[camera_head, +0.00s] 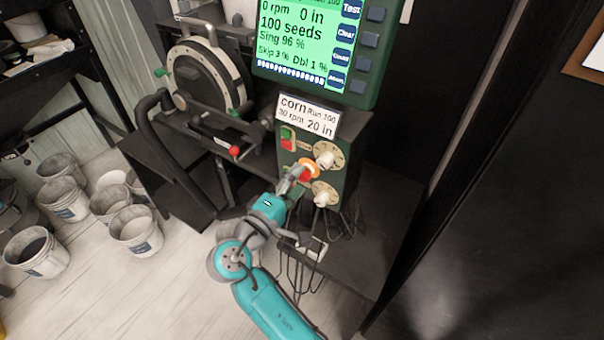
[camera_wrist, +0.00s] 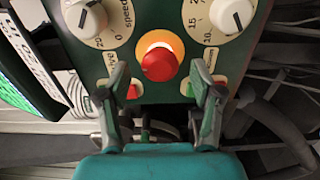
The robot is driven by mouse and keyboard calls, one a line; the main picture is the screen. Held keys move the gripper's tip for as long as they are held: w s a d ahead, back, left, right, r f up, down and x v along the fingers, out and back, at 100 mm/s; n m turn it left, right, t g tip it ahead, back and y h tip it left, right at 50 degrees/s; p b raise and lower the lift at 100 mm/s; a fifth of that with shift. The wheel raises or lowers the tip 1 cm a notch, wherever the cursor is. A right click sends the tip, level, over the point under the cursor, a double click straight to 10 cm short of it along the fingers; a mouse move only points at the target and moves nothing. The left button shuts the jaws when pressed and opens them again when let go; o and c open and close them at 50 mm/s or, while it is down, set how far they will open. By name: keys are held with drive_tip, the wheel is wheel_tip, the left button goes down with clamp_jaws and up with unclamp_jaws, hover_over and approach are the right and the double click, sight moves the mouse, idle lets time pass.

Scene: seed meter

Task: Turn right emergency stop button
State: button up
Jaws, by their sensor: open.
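The emergency stop button is a round red cap on an orange-yellow collar. In the wrist view it (camera_wrist: 159,63) sits on the dark green control panel (camera_wrist: 160,15), ahead of and between my fingers. In the head view the orange collar of the button (camera_head: 309,164) shows on the panel, and my gripper partly covers the button. My gripper (camera_head: 297,175) is in front of the panel, close to the button. In the wrist view my gripper (camera_wrist: 160,72) is open, with one finger on each side and nothing held. Whether the fingers touch the panel cannot be told.
White dial knobs (camera_wrist: 85,17) (camera_wrist: 233,15) flank the button, with switches (camera_wrist: 132,92) (camera_wrist: 191,89) near the fingertips. A green display (camera_head: 310,45) hangs above. A red-tipped lever (camera_head: 233,151) lies left of the panel. Buckets (camera_head: 137,230) stand on the floor at left.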

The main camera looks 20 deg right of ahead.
drive_tip(key=shift+x, duration=1.4)
drive_tip(key=c, duration=1.1)
drive_tip(key=shift+c, duration=0.2)
